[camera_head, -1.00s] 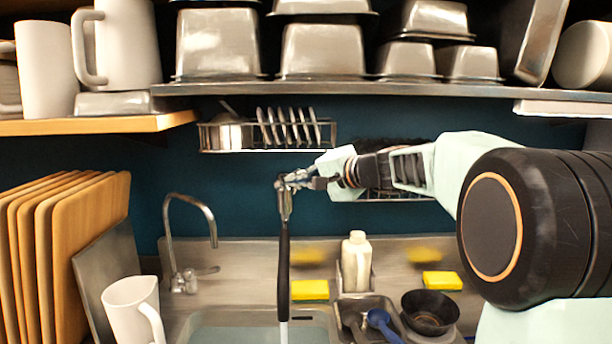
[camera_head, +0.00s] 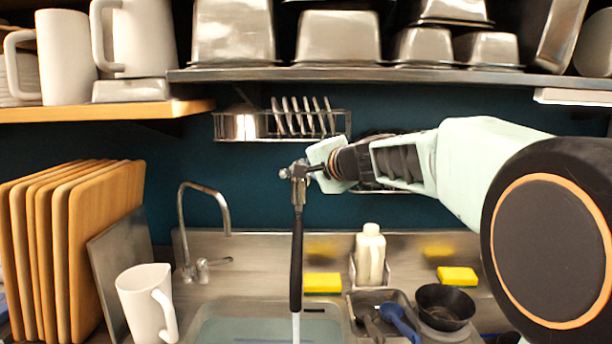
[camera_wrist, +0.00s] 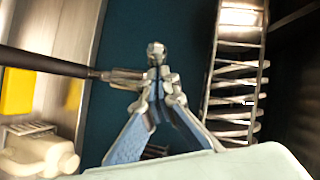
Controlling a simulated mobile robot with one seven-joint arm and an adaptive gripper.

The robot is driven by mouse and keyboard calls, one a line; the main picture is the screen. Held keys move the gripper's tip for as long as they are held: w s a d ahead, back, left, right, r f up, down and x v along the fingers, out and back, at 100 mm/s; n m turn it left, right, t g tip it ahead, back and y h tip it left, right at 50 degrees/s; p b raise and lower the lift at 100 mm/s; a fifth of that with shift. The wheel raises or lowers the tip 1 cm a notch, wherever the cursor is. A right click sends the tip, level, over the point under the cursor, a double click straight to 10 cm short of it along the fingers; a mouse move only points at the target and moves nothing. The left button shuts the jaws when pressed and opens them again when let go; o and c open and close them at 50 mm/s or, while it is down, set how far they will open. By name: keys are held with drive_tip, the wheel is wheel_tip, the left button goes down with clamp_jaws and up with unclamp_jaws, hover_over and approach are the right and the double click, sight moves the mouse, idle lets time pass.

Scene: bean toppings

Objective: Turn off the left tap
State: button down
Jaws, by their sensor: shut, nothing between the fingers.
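A thin chrome gooseneck tap (camera_head: 203,192) stands at the left of the sink, with a small lever (camera_head: 217,262) at its base pointing right. No stream shows under its spout. A second tap with a long black spray handle (camera_head: 297,262) hangs over the sink, and a pale stream runs from its lower end. My gripper (camera_head: 309,172) is at the metal top of that black tap, well above and right of the gooseneck. In the wrist view my gripper (camera_wrist: 157,76) is shut and empty, close beside the metal fitting (camera_wrist: 124,76); contact is unclear.
The sink (camera_head: 215,325) lies below. A white mug (camera_head: 140,300), cutting boards (camera_head: 88,240), a bottle (camera_head: 370,255), yellow sponges (camera_head: 322,283) and a black bowl (camera_head: 443,306) surround it. A wire rack (camera_head: 345,128) and metal shelf (camera_head: 400,74) are above.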

drive_tip(key=shift+w+a+m+h, duration=0.15)
drive_tip(key=shift+a, duration=0.85)
drive_tip(key=shift+w+a+m+h, duration=0.1)
drive_tip(key=shift+a+m+h, duration=0.05)
drive_tip(key=shift+a, duration=0.8)
drive_tip(key=shift+r, duration=0.1)
